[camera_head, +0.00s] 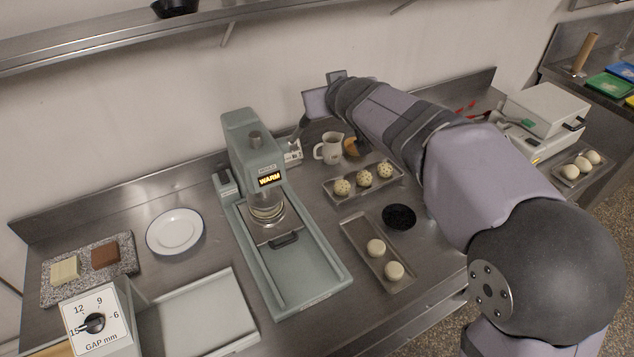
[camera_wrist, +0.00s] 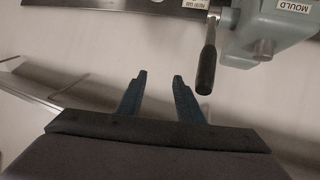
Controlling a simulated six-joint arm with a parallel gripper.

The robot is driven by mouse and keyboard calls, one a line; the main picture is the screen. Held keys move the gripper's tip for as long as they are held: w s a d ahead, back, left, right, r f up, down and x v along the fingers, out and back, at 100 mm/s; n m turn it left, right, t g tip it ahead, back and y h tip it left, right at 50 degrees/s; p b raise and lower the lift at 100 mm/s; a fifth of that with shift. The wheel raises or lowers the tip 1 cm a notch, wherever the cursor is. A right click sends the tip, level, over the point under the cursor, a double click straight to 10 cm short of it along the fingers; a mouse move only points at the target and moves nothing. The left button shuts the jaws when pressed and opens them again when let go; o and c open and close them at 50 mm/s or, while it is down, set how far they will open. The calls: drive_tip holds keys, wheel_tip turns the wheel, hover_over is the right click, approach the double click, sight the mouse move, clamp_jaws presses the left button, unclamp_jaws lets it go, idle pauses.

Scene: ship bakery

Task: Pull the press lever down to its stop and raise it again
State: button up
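The grey-green press (camera_head: 247,150) stands mid-counter in the head view, with a lit "WARM" display. In the wrist view part of the press (camera_wrist: 262,35), labelled "MOULD", is at top right. Its lever (camera_wrist: 207,65) has a metal shaft and a black grip, which hangs toward the bottom of that view. My gripper (camera_wrist: 157,77) is open and empty. Its two blue fingers are left of the lever grip, apart from it, with the right finger nearer. In the head view my arm reaches to the right side of the press; the fingers and lever are hard to tell apart there.
A white jug (camera_head: 331,148) and a tray of speckled balls (camera_head: 362,190) stand right of the press, below my arm. A tray with two pale rounds (camera_head: 377,257) and a black disc (camera_head: 399,217) are nearer. A white plate (camera_head: 175,231) lies left. A shelf (camera_head: 120,35) runs above.

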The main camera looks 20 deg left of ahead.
sight(302, 120)
drive_tip(key=s+a+y, duration=0.1)
drive_tip(key=s+a+y+p, duration=0.1)
drive_tip(key=s+a, duration=0.1)
drive_tip(key=s+a+n+g+y, duration=0.1)
drive_tip(key=y, duration=0.1)
drive_tip(key=shift+s+a+f+p, duration=0.25)
drive_tip(key=shift+s+f+p, duration=0.05)
drive_tip(key=shift+f+p, duration=0.1)
drive_tip(key=s+d+f+n+g+h+p, duration=0.35)
drive_tip(key=s+d+p, duration=0.3)
drive_tip(key=p, duration=0.45)
drive_tip(key=d+x, duration=0.1)
drive_tip(key=x, duration=0.8)
wheel_tip(302, 120, down, 10)
drive_tip(key=t+y+b, duration=0.6)
drive_tip(key=b, duration=1.4)
drive_tip(key=shift+s+d+r, duration=0.15)
drive_tip(key=shift+s+d, duration=0.3)
drive_tip(key=shift+s, duration=0.05)
drive_tip(key=shift+y, duration=0.25)
